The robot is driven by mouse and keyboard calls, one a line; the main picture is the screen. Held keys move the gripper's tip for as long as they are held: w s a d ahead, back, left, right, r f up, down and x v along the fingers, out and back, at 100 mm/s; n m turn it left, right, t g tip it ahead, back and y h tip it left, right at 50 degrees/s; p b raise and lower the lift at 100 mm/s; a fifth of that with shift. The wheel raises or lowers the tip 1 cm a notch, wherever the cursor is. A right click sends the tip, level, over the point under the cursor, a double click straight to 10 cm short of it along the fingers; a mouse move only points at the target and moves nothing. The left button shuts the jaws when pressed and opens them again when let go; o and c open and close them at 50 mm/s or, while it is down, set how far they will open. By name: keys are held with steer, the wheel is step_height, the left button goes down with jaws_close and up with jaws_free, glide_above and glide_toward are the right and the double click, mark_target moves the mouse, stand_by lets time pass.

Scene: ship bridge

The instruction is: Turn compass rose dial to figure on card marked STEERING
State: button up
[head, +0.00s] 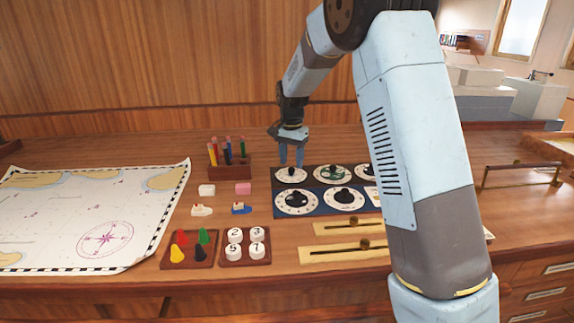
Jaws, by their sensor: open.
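Several round white dials with black knobs sit in two rows on a dark panel (316,187). The back row has a left dial (285,178), a middle dial with a greenish centre (322,175) and one partly hidden by my arm. The front row has two larger dials, left (284,205) and right (331,203). Which one bears a compass rose is too small to tell. No card marked STEERING can be read; a white patch at the panel's right is mostly behind my arm. My gripper (291,160) is open, fingers down, above the back-left dial, seemingly empty.
Two wooden slider strips (330,228) lie in front of the panel. Left are a peg tray (190,262), a numbered-disc tray (246,261), small blocks and boats, and a pencil rack (230,172). A chart (70,215) covers the far left. A rail (525,166) stands right.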

mark_target(291, 171)
steer(key=shift+f, duration=1.1)
steer(key=shift+c, duration=0.2)
